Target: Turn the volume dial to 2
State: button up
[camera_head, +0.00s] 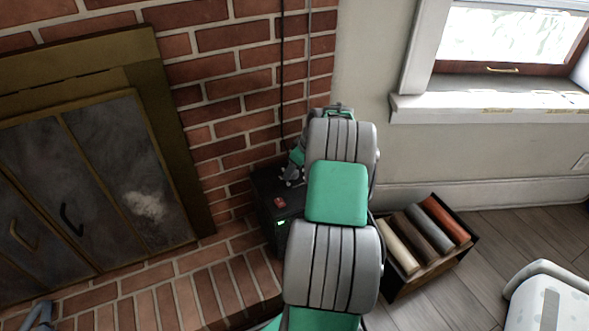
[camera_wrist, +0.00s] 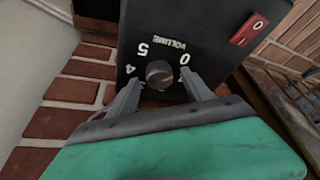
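The volume dial (camera_wrist: 158,72) is a small dark grey round knob on the front of a black box (camera_wrist: 205,25), below the white word VOLUME. White numbers ring it; 5, 0 and 4 can be read, others are partly covered by the fingers. The dial's pointed setting cannot be made out. My gripper (camera_wrist: 160,79) is open, its two grey fingers on either side of the dial with visible gaps. Contact with the dial is not visible. In the head view the black box (camera_head: 265,190) stands by the brick wall, and my arm hides the dial.
A red switch (camera_wrist: 247,29) is on the same box; a small green light (camera_head: 283,222) shows too. The fireplace (camera_head: 120,150) is at left. A crate of coloured rolls (camera_head: 410,280) stands right of my arm, and a white object (camera_head: 550,300) farther right.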

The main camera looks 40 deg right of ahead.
grip_shut()
dwell(0.4)
jog(key=shift+a+m, duration=0.1)
jog(key=shift+m, duration=0.4)
jog(key=m+h+p, duration=0.2)
jog(key=m, duration=0.2)
jog(key=shift+a+r+m, duration=0.1)
jog(key=shift+a+m, duration=0.05)
jog(key=shift+m, duration=0.15)
jog(key=m+h+p, duration=0.1)
jog(key=m, duration=0.1)
jog(key=m+g+h, duration=0.1)
jog(key=m, duration=0.2)
jog(key=shift+w+a+m+p, duration=0.15)
jog(key=shift+m+p, duration=0.15)
jog(key=shift+p, duration=0.05)
jog(key=m, duration=0.2)
jog(key=m+g+h, duration=0.1)
jog(key=m, duration=0.2)
jog(key=shift+w+g, duration=0.1)
jog(key=shift+g, duration=0.2)
jog(key=m+g, duration=0.1)
jog(key=m, duration=0.4)
jog(key=shift+w+g+b, duration=0.1)
jog(key=shift+g+b, duration=0.3)
